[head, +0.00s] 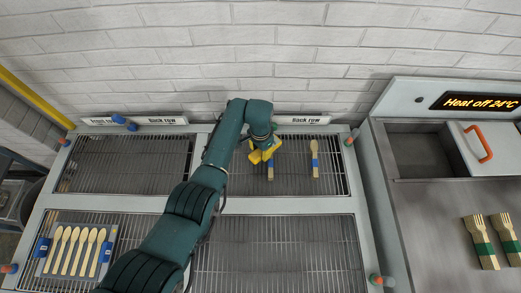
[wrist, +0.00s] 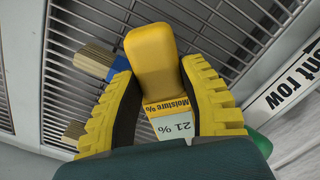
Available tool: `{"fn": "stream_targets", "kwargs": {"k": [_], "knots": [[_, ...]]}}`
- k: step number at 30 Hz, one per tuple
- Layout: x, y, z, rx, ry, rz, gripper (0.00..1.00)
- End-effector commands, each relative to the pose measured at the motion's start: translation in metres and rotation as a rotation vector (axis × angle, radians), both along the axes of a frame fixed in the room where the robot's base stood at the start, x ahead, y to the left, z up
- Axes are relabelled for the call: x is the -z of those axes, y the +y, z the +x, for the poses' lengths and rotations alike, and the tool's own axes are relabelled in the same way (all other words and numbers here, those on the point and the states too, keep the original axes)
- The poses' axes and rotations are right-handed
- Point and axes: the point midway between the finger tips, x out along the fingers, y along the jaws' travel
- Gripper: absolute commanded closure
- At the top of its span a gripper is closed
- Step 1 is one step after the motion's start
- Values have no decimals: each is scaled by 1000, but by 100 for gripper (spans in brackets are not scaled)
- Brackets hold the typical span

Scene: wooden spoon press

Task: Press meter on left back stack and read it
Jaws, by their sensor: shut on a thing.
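My gripper (head: 262,152) is shut on a yellow moisture meter (wrist: 153,58), which sits between the yellow-and-black fingers in the wrist view. Its display (wrist: 172,122) reads "Moisture %" and "21 %". In the head view, the gripper is over the right back rack, just above a blue-banded wooden stack (head: 270,171), partly hidden by the gripper. In the wrist view, two wooden stack ends (wrist: 95,57) show left of the meter. Whether the meter touches a stack is hidden.
A tray of several wooden spoons (head: 75,245) lies on the front left rack. The back left rack (head: 125,165) is bare. Banded fork bundles (head: 480,240) lie on the right counter, below a panel reading "Heat off 24°C" (head: 481,102). A brick wall stands behind.

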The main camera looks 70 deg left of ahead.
Motion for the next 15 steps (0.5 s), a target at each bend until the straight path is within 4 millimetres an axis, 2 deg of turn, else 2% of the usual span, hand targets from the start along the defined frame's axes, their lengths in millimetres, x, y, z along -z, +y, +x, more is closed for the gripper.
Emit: {"fn": "stream_targets", "kwargs": {"k": [15], "knots": [[-50,1,1,0,-1,2,98]]}}
